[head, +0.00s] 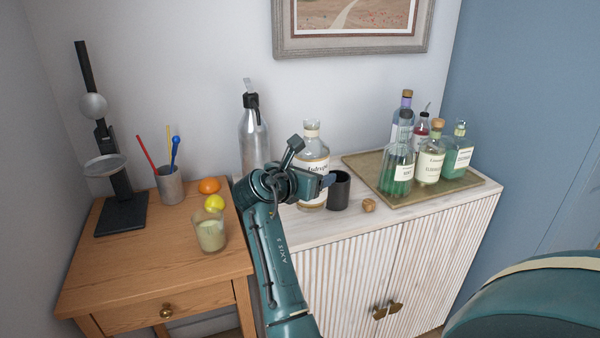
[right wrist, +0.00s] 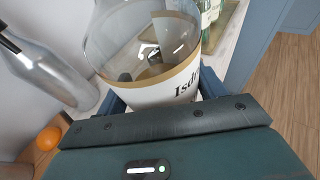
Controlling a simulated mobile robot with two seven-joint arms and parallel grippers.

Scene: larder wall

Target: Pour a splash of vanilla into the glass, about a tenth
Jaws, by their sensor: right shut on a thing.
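A clear bottle (head: 312,150) with a gold-banded white label stands on the white cabinet, its neck upward. My right gripper (head: 322,181) is shut on it. In the right wrist view the same bottle (right wrist: 150,40) fills the space between the fingers, and its label begins "Isd". I cannot tell from the label whether it holds vanilla. A glass (head: 211,235) with pale yellow-green contents stands on the wooden table to the left, apart from the gripper. My left gripper is not in view.
A steel bottle (head: 253,135) stands behind my right arm. A dark cup (head: 339,192) and a loose cork (head: 369,205) are right of the held bottle. A tray (head: 400,200) holds several bottles. An orange (head: 209,186) and lemon (head: 214,203) lie behind the glass.

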